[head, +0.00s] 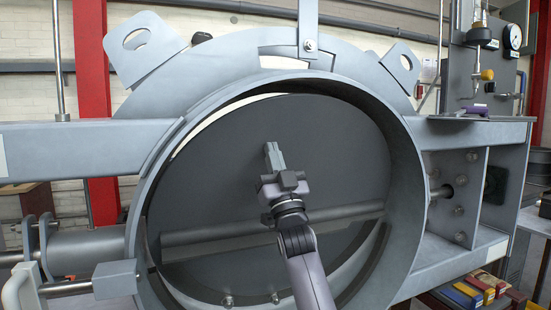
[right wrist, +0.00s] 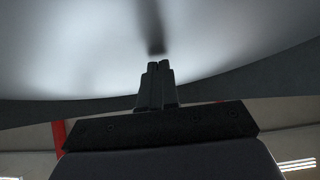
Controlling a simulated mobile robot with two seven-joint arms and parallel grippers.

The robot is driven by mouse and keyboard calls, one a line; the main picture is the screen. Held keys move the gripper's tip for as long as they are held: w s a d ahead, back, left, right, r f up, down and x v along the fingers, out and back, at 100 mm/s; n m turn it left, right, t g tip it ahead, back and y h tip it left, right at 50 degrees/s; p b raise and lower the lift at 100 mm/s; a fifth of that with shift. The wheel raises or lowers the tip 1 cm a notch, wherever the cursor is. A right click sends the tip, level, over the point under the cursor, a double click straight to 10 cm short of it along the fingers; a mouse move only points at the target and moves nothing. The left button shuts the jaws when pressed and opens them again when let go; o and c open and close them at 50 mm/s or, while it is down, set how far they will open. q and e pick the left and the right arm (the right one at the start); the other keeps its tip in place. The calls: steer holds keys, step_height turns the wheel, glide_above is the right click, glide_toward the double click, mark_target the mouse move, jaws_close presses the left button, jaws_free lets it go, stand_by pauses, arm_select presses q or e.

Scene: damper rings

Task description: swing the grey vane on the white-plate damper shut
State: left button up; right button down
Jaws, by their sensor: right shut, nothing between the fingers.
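The grey vane (head: 330,150) is a large round disc inside the grey damper ring (head: 411,190), with a horizontal shaft across its lower half. It stands slightly tilted: a light crescent gap shows along its upper left edge and another gap at the lower right. My right gripper (head: 273,152) is shut and empty in front of the vane, pointing up at its middle. In the right wrist view the shut fingertips (right wrist: 157,68) are at or very near the pale vane face (right wrist: 80,60), under a dark streak. I cannot tell whether they touch. My left gripper is not in view.
Grey beams (head: 85,150) run to the ring from both sides. A panel with a gauge (head: 512,38) and valves stands at the upper right, above a shelf with a purple-handled thing (head: 470,111). Small coloured boxes (head: 470,292) lie at the lower right. Red posts (head: 92,90) stand behind.

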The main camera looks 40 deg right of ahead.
steer(key=shift+w+d+r, duration=0.2)
steer(key=shift+w+r, duration=0.1)
steer(key=shift+w, duration=0.5)
steer(key=shift+w+d+r, duration=0.2)
steer(key=shift+w+d, duration=0.05)
steer(key=shift+w, duration=0.4)
steer(key=shift+w+d+r, duration=0.15)
steer(key=shift+w+d, duration=0.05)
steer(key=shift+w, duration=0.65)
steer(key=shift+w+d, duration=0.1)
steer(key=shift+w, duration=0.05)
steer(key=shift+w+d+r+b, duration=0.1)
steer(key=shift+w+d+b, duration=0.1)
steer(key=shift+w, duration=0.25)
steer(key=shift+w+d+b, duration=0.1)
steer(key=shift+w+b, duration=0.05)
steer(key=shift+w, duration=0.3)
steer(key=shift+s+a, duration=0.15)
steer(key=shift+s, duration=0.1)
steer(key=shift+s+a+p, duration=0.3)
steer(key=shift+s+a, duration=0.05)
steer(key=shift+s, duration=0.8)
steer(key=shift+s+a+p, duration=0.35)
steer(key=shift+s, duration=0.85)
steer(key=shift+s+a+p, duration=0.3)
steer(key=shift+s+a, duration=0.05)
steer(key=shift+s, duration=0.8)
